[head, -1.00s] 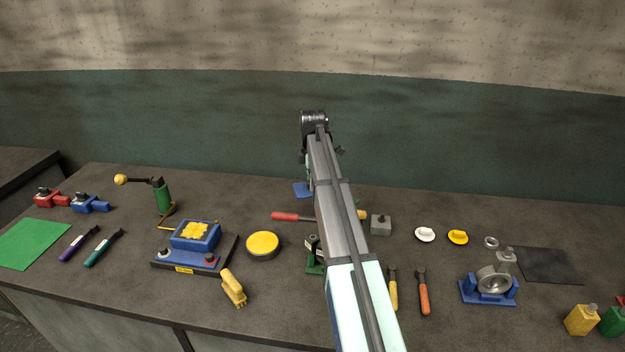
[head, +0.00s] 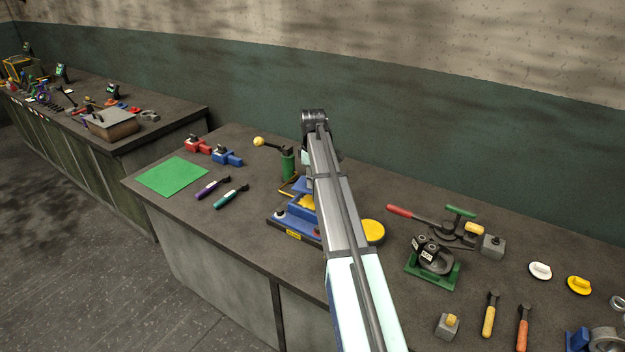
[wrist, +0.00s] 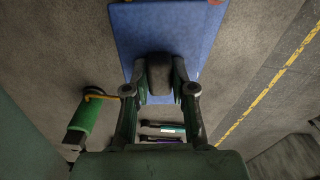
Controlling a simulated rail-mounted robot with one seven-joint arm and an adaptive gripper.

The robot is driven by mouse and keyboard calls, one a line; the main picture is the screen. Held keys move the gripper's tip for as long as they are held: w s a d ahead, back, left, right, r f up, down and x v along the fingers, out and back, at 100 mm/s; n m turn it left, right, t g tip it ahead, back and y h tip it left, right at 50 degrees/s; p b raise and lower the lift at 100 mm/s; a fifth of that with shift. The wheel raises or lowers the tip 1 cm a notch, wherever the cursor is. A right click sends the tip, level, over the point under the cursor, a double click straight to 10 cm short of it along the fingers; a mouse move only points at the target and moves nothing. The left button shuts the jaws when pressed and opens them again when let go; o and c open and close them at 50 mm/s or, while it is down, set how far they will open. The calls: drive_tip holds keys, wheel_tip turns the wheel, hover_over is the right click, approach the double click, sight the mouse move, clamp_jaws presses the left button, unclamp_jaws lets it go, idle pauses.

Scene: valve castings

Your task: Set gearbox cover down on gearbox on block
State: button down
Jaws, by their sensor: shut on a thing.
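My gripper (wrist: 160,95) is shut on the dark knob of the blue gearbox cover (wrist: 160,30) in the wrist view, one finger on each side. In the head view my arm hides the gripper, and a blue edge of the cover (head: 299,186) shows left of the arm. The gearbox, a blue box with a yellow inside (head: 307,203), sits on a blue block (head: 298,221) and is mostly hidden behind my arm. The cover appears at or above its far side; I cannot tell the height between them. The gearbox cannot be made out in the wrist view.
A green pump (head: 288,166) with a yellow-knobbed lever stands close behind the gearbox. A yellow round tin (head: 373,232) is just right of it. Purple (head: 206,189) and teal (head: 231,196) tools and a green mat (head: 172,177) lie left. A green-based fixture (head: 433,268) stands right.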

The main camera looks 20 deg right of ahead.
sight(310, 202)
drive_tip(key=shift+w+a+m, duration=0.3)
drive_tip(key=shift+a+m, duration=0.1)
drive_tip(key=shift+a, duration=0.15)
drive_tip(key=shift+w+a, duration=0.1)
drive_tip(key=shift+d+m, duration=0.25)
drive_tip(key=shift+m, duration=0.45)
drive_tip(key=shift+r, duration=0.1)
drive_tip(key=shift+f+b, duration=0.9)
drive_tip(key=shift+f, duration=2.4)
drive_tip(key=shift+f, duration=0.25)
drive_tip(key=c, duration=0.9)
unclamp_jaws()
